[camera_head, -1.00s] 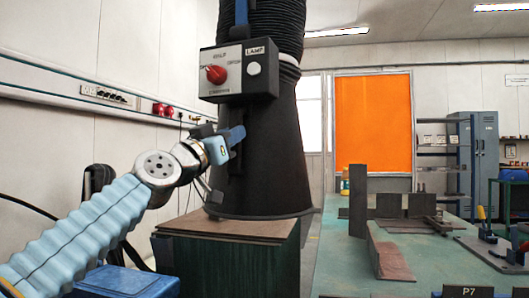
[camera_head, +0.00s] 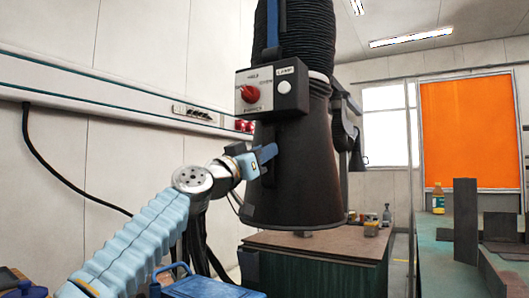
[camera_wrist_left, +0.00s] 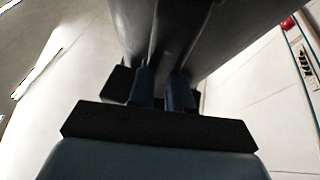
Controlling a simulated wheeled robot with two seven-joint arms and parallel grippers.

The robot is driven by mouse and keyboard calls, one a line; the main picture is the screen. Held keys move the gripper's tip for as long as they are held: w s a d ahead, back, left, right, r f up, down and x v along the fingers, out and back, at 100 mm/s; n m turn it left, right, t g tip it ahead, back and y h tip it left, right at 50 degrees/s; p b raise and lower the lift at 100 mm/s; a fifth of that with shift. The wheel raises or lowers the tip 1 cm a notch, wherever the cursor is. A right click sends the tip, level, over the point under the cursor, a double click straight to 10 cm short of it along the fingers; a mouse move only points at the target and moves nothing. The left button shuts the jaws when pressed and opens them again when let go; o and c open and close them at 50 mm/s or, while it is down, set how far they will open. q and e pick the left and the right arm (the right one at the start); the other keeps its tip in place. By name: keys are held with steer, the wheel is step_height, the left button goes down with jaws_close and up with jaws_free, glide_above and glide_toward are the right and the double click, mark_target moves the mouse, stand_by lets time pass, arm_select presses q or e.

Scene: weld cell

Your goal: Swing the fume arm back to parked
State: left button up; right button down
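The fume arm's black hood (camera_head: 305,165) hangs from a ribbed black hose (camera_head: 305,40). A grey control box (camera_head: 272,92) with a red knob and a lamp button is on its front. My left gripper (camera_head: 266,154) reaches in from the left, with its blue fingers at a dark upright handle on the hood's left side. My right gripper is not in view.
A wood-topped green cabinet (camera_head: 335,242) with small bottles stands below and right of the hood. A blue box (camera_head: 210,288) is at the front. A green bench (camera_head: 440,245) with metal plates stands at right. A wall rail with sockets (camera_head: 190,113) runs behind my arm.

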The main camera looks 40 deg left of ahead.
arm_select(q)
steer(key=o, duration=0.4)
steer(key=shift+d, duration=0.1)
steer(key=b+v, duration=0.4)
steer(key=v, duration=0.9)
steer(key=shift+s+f, duration=0.25)
steer(key=shift+s, duration=0.1)
